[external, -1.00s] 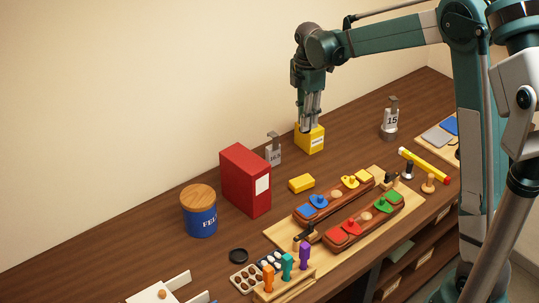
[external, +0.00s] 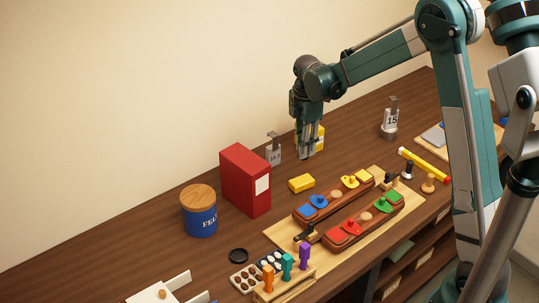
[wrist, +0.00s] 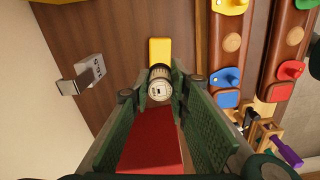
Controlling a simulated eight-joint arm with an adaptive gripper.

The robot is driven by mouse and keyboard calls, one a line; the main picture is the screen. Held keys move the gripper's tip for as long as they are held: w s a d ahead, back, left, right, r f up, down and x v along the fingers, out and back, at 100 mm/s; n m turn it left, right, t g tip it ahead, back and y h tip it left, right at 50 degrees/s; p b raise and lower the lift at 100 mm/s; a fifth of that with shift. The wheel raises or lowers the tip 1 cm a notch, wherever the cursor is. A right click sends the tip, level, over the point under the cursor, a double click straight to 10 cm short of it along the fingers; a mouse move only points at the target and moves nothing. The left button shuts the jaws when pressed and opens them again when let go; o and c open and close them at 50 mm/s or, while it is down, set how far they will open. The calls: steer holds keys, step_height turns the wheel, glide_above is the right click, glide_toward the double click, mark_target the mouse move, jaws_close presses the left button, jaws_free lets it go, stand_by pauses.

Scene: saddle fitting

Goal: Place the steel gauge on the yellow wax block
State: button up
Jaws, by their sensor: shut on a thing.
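The steel gauge (wrist: 160,88), a small round grey piece with a pale marked face, sits between the fingertips of my gripper (wrist: 160,93) in the wrist view. My gripper is shut on it. In the external view my gripper (external: 308,153) hangs above the table, and I cannot make out the gauge there. The yellow wax block (external: 302,183) lies flat on the table, nearer the camera than my gripper. It also shows in the wrist view (wrist: 160,50), just beyond the gauge and partly hidden by it; the two look apart.
A tall red box (external: 246,180) stands left of the block, with a hooked weight (external: 273,152) behind it. A yellow box (external: 319,138) stands behind my gripper. Wooden trays with coloured knobbed pieces (external: 335,198) lie to the front right. Bare table surrounds the wax block.

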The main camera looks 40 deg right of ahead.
steer(key=shift+f, duration=3.1)
steer(key=shift+f, duration=1.85)
steer(key=shift+f, duration=0.2)
steer(key=o, duration=1)
steer(key=shift+r, duration=0.2)
steer(key=shift+r, duration=6)
